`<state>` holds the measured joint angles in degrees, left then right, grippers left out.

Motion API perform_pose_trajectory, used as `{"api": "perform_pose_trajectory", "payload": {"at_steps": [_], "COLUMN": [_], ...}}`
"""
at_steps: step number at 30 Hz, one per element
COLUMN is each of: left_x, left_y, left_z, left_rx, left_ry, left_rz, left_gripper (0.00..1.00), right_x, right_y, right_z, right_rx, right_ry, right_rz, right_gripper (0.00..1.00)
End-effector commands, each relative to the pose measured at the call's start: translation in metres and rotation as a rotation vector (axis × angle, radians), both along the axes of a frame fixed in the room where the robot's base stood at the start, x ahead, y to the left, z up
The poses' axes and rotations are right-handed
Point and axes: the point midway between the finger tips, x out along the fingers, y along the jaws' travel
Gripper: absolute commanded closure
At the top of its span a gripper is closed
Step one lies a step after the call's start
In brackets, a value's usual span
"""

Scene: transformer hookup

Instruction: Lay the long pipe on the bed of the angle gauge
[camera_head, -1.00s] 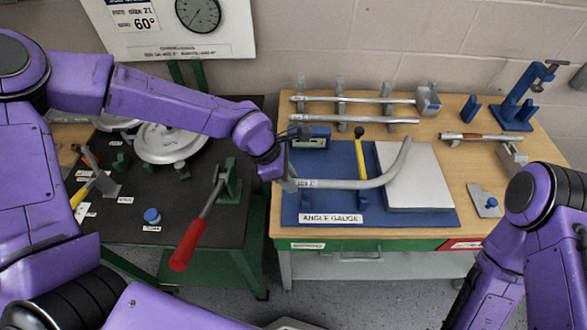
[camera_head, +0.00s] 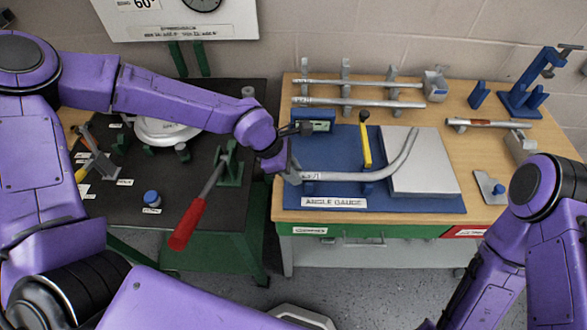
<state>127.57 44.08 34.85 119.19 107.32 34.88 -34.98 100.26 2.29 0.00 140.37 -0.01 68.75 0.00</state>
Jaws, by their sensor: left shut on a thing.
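The long pipe (camera_head: 345,176) is grey, with a label near its left end and its right end curving up and back. My left gripper (camera_head: 291,172) is shut on the pipe's left end. The angle gauge (camera_head: 394,205) is a blue board with a yellow arm (camera_head: 364,145), a small display box (camera_head: 314,121) and a name label at its front. The pipe lies across the picture over the gauge's bed, with its curved end in front of the grey plate (camera_head: 428,165). I cannot tell whether it touches the bed. My right gripper is not visible.
Two straight pipes (camera_head: 360,103) lie on a rack behind the gauge. The dark table (camera_head: 125,215) at left carries a red-handled lever (camera_head: 189,222).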

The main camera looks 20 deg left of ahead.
Motion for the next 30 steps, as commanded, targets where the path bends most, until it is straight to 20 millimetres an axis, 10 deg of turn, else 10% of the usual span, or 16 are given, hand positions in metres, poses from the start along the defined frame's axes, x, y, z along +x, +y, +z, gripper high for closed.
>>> {"api": "perform_pose_trajectory", "payload": {"at_steps": [4,5,8,19,30], "left_x": [0.001,0.001,0.0,0.0,-0.011], "left_y": [0.0,0.0,0.0,0.005,0.039], "left_z": [0.001,0.001,0.001,0.01,0.082], "left_rx": [-0.001,-0.001,-0.001,-0.002,-0.003], "left_ry": [-0.003,-0.003,-0.003,-0.003,-0.005], "left_rz": [0.0,0.0,0.0,0.003,0.003], "left_gripper": [1.0,0.72,0.46,0.46,0.46], "right_x": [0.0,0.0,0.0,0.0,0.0], "right_y": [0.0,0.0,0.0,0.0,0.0], "right_z": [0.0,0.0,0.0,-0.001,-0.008], "right_rx": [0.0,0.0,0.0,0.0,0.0], "right_ry": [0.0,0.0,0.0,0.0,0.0], "right_rz": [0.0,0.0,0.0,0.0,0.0], "right_gripper": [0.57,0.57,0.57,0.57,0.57]}}
